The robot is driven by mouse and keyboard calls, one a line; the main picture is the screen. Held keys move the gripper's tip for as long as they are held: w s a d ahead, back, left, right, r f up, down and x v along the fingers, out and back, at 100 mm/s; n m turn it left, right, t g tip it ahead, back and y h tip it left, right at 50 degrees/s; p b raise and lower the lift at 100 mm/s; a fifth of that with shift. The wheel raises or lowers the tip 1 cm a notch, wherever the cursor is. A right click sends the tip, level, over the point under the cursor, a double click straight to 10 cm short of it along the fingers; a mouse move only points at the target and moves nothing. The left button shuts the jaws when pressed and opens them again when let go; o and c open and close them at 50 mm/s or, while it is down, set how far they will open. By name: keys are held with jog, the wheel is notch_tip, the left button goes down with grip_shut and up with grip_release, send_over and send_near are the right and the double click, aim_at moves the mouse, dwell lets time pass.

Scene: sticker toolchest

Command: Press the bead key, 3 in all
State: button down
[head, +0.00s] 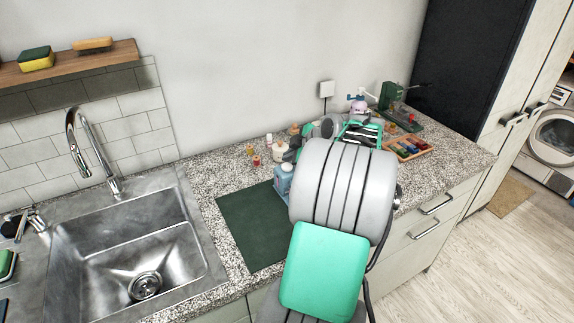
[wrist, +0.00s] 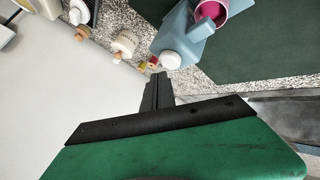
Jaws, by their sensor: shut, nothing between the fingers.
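A blue dispenser-like body (wrist: 180,38) with a white round knob (wrist: 170,60) and a magenta-lined cup (wrist: 211,10) lies at the top of the wrist view. In the head view a blue thing (head: 284,178), likely the same one, stands at the right edge of the dark green mat, partly behind my arm. I cannot tell for sure which part is the bead key. My gripper (wrist: 158,76) is shut and empty, its fingertips just below the white knob in the wrist view. Whether they touch it I cannot tell. My arm hides the gripper in the head view.
Small bottles and jars (head: 280,150) stand on the speckled counter (head: 225,170) by the wall. A wooden tray of coloured pieces (head: 409,147) and a green press (head: 393,100) stand at the right. The sink (head: 140,250) is at the left. The mat (head: 248,225) is mostly clear.

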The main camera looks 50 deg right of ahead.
jog(key=shift+r+p, duration=1.2)
jog(key=shift+r, duration=1.3)
jog(key=shift+r, duration=0.1)
dwell(0.7)
notch_tip(320, 180, up, 5)
jog(key=p, duration=0.3)
send_over(289, 167)
jog(key=a, duration=0.2)
jog(key=m, duration=0.6)
jog(key=d+f+m, duration=0.1)
jog(key=m, duration=0.5)
jog(key=d+m+h, duration=0.1)
jog(key=m, duration=0.6)
jog(key=shift+f, duration=0.2)
notch_tip(289, 167, down, 9)
jog(key=b, duration=0.6)
jog(key=shift+r+b, duration=0.1)
jog(key=shift+b, duration=0.3)
